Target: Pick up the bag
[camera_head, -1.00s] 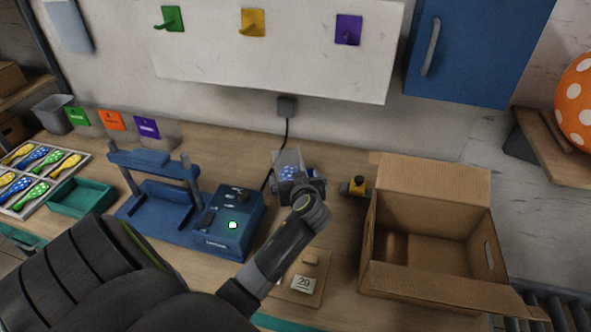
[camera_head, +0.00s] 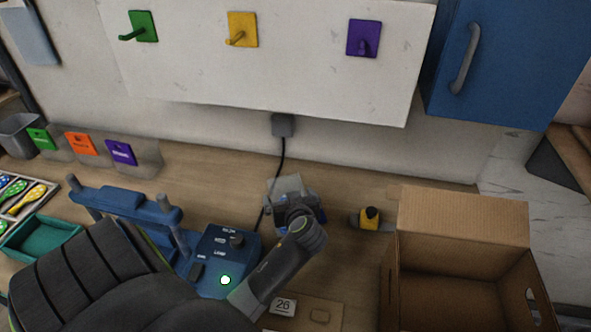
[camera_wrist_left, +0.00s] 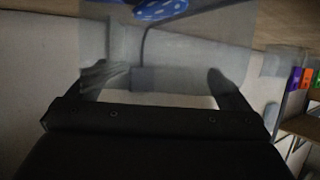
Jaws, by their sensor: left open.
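The bag (camera_head: 284,187) is a clear, see-through pouch standing on the table at the back, just behind my left gripper (camera_head: 298,208). My arm hides part of the bag in the head view. My right gripper is not in view.
An open cardboard box (camera_head: 462,223) stands to the right, with a small yellow-and-black item (camera_head: 370,218) beside it. A blue press machine (camera_head: 222,262) is left of the bag. Coloured hooks (camera_head: 243,29) hang on the wall panel. A number card (camera_head: 283,306) lies in front.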

